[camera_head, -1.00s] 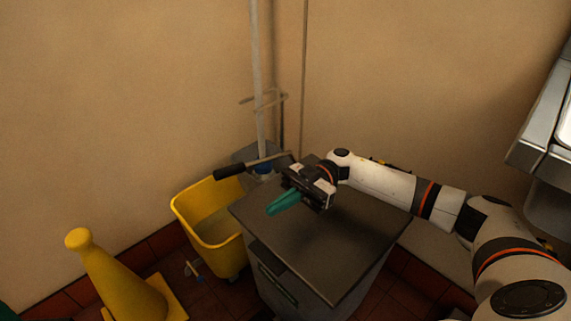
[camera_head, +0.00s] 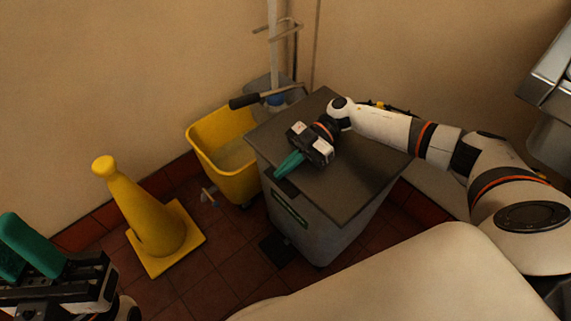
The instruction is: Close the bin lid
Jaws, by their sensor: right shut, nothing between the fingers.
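The grey bin (camera_head: 322,238) stands in the corner. Its dark flat lid (camera_head: 345,190) lies over the top, and I see no gap along the front rim. My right gripper (camera_head: 284,170) is shut and empty, its green fingers pointing down-left over the lid near the front edge. Whether the fingertips touch the lid is hard to tell. My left gripper (camera_head: 22,250) is at the lower left, far from the bin. It is partly cut off by the frame, and its finger gap is unclear.
A yellow mop bucket (camera_head: 240,182) with a dark-handled wringer stands left of the bin. A yellow cone (camera_head: 153,222) stands farther left on the red tiled floor (camera_head: 215,262). Walls close in behind the bin. A metal fixture (camera_head: 548,80) is at the upper right.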

